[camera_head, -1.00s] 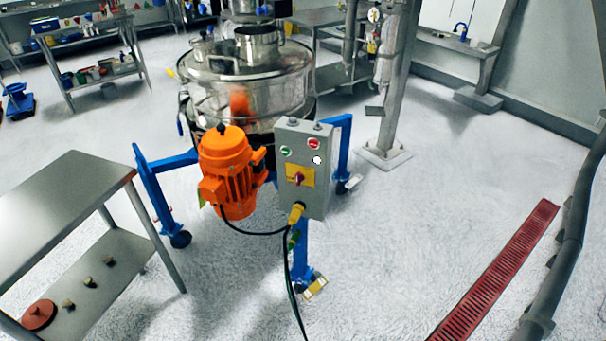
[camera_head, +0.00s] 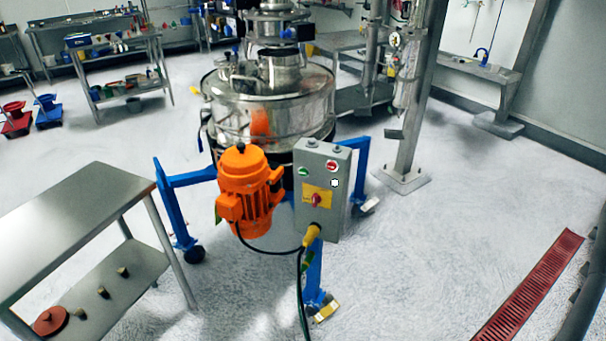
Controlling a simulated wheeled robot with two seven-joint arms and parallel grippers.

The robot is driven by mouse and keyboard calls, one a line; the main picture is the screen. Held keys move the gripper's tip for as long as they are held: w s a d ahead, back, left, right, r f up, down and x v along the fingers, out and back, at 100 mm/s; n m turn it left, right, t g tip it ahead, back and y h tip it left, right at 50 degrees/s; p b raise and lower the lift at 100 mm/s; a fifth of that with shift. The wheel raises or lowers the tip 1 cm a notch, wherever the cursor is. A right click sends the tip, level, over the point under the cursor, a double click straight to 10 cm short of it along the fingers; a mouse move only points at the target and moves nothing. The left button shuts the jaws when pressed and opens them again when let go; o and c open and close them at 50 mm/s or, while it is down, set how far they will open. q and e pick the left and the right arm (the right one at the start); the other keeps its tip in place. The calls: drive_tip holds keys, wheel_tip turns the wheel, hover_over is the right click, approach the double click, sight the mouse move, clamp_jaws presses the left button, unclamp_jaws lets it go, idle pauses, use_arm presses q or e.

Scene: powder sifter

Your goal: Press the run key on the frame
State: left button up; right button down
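A grey control box (camera_head: 320,190) is fixed to the blue frame (camera_head: 178,207) of the powder sifter. On its front are a green key (camera_head: 303,171), a red key (camera_head: 331,165), a small white round part (camera_head: 334,183) and a red rotary switch on a yellow plate (camera_head: 317,196). The lettering on the keys is too small to read. The sifter's steel drum (camera_head: 270,103) stands behind the box, and an orange motor (camera_head: 249,190) is to the box's left. Neither of my grippers is in view.
A steel table (camera_head: 75,215) with a lower shelf stands at the left front. A cable hangs from the box to the floor. A steel post (camera_head: 418,105) stands behind right. A red floor grate (camera_head: 530,290) lies at the right. The floor between is clear.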

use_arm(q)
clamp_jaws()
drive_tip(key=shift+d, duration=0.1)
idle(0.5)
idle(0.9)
